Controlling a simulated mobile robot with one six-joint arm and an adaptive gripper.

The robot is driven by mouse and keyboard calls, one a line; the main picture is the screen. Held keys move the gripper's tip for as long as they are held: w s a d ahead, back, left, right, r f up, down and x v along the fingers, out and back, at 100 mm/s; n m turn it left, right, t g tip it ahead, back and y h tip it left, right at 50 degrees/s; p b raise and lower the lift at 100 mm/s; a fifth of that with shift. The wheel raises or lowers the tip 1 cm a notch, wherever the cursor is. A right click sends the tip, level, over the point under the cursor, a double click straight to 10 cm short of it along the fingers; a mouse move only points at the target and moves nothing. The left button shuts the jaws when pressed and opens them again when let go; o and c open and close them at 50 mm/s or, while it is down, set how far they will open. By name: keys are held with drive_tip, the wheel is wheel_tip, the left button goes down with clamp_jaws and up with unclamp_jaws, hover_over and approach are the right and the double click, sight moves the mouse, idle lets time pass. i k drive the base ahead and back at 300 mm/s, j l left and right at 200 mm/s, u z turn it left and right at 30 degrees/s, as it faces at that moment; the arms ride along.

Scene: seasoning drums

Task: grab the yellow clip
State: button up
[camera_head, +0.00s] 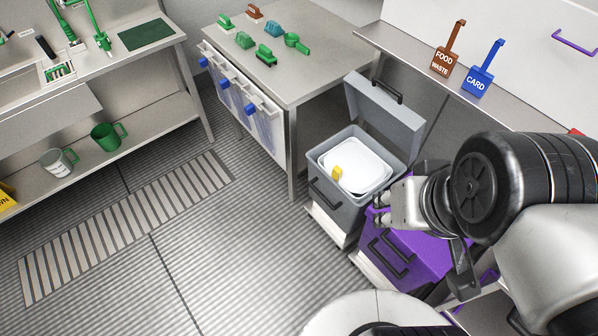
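A small yellow clip (337,173) sits at the left part of a white lidded or bag-lined surface (358,168) inside an open grey bin (349,212). My gripper (381,208) is just right of and in front of the grey bin, above a purple bin (420,256), and apart from the clip. The fingers point left and look small and dark at the tips. I cannot tell whether they are open or shut. No object shows between them.
The grey bin's raised lid (385,112) stands behind it. A steel table (315,65) with several green and brown tools is at the back.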

sight(338, 171)
drive_tip(key=i+j, duration=0.25)
drive_tip(key=i, duration=0.2)
drive_tip(key=i+j, duration=0.3)
drive_tip(key=i, duration=0.15)
drive_tip(key=u, duration=0.05)
